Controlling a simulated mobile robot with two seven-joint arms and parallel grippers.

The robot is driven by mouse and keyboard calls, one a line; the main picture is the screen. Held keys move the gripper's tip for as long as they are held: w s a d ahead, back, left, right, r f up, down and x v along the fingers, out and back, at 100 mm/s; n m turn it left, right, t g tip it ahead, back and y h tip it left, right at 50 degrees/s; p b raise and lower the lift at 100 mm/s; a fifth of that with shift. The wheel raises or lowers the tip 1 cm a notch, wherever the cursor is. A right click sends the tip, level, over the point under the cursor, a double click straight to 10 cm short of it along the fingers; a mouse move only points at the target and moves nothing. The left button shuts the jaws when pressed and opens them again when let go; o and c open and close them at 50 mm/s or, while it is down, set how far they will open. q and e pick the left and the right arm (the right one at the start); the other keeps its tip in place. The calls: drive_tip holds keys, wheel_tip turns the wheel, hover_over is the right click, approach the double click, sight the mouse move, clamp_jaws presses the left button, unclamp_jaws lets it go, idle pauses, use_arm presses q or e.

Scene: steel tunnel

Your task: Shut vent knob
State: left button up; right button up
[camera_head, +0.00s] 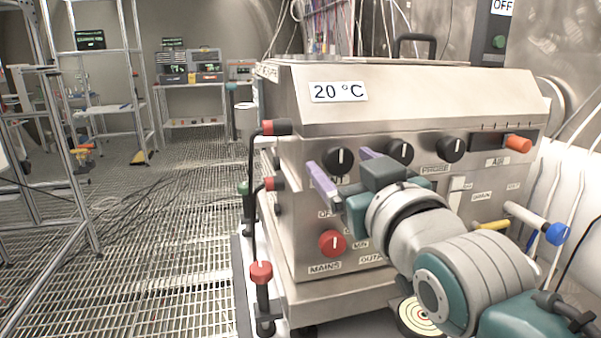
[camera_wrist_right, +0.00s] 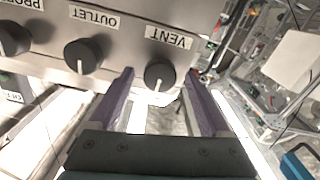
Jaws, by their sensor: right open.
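The vent knob (camera_wrist_right: 159,76) is round and black with a white pointer line, beside its VENT label (camera_wrist_right: 168,38) in the right wrist view. In the head view, the vent knob (camera_head: 343,162) is the leftmost black knob on the steel machine's front, its line roughly upright. My right gripper (camera_wrist_right: 159,73) is open, its two purple fingers on either side of the knob. I cannot tell whether they touch it. In the head view my right gripper (camera_head: 337,160) reaches the panel from the lower right. My left gripper is not in view.
The outlet knob (camera_wrist_right: 83,56) sits beside the vent knob. A red mains knob (camera_head: 332,243) is lower on the panel. Red-capped bent handles (camera_head: 277,127) stick out at the machine's left edge. The grated floor (camera_head: 170,220) to the left is largely open, with cables across it.

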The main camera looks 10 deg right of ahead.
drive_tip(key=s, duration=0.9)
drive_tip(key=shift+s+d, duration=0.15)
drive_tip(key=shift+s, duration=0.05)
drive_tip(key=shift+f, duration=0.1)
drive_tip(key=s+d+f+g+p, duration=0.1)
drive_tip(key=s+d+f+g, duration=0.1)
drive_tip(key=s+f+g, duration=0.7)
drive_tip(key=s+d+f+g+p, duration=0.1)
drive_tip(key=s+f+g, duration=0.3)
drive_tip(key=s, duration=0.9)
wheel_tip(320, 180, up, 39)
drive_tip(key=g+p, duration=0.1)
drive_tip(key=p, duration=3.6)
drive_tip(key=shift+s, duration=0.2)
drive_tip(key=shift+f, duration=0.1)
